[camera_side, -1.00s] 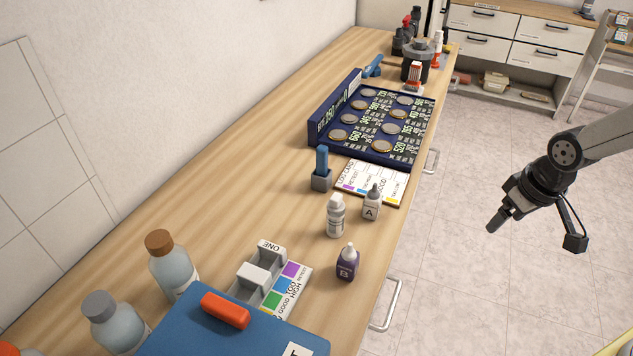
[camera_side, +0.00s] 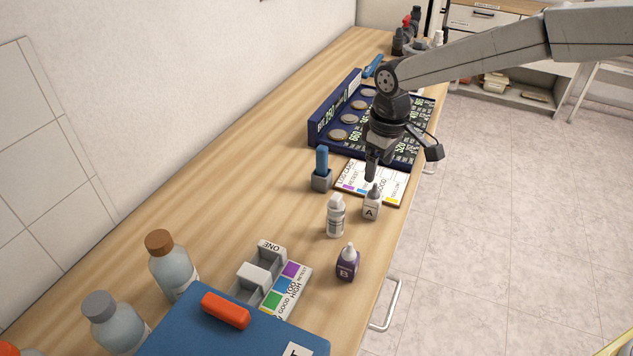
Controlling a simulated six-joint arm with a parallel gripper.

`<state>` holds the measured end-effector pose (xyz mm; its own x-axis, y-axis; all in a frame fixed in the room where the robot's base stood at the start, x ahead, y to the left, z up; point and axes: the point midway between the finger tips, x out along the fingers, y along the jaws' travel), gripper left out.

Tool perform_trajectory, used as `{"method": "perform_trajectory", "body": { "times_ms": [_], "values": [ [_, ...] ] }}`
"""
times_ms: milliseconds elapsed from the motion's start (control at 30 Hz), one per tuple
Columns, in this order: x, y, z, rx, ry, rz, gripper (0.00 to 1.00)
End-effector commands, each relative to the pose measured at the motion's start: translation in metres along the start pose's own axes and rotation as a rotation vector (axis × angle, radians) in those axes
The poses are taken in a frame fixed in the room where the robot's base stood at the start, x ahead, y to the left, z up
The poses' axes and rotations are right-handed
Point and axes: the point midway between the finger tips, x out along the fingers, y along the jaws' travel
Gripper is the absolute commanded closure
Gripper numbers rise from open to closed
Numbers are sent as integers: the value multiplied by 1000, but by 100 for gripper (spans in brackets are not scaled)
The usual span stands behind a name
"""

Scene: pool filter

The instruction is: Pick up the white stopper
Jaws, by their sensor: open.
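A small white bottle (camera_side: 335,219) with a white top (camera_side: 337,199) stands upright to the left of bottle A, apart from the gripper. I cannot tell for sure whether this white top is the stopper.
A purple bottle B (camera_side: 347,264) stands nearer the camera. A color card (camera_side: 350,175) and a navy tray of discs (camera_side: 322,128) lie behind. A blue stick in a grey holder (camera_side: 321,181) stands left. A blue case (camera_side: 185,335) is in front. The wooden table's left middle (camera_side: 225,190) is clear.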

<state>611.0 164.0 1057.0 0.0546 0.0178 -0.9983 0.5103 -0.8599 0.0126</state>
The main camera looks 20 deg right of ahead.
Motion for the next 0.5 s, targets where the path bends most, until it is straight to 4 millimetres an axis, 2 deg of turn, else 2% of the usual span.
{"method": "perform_trajectory", "body": {
  "times_ms": [100, 233, 500],
  "values": [
    [4, -16, -25, -62, -18, -6, 18],
    [7, -31, -45, -119, -35, -12, 18],
    [10, -49, -63, -179, -55, -17, 18]
  ]
}}
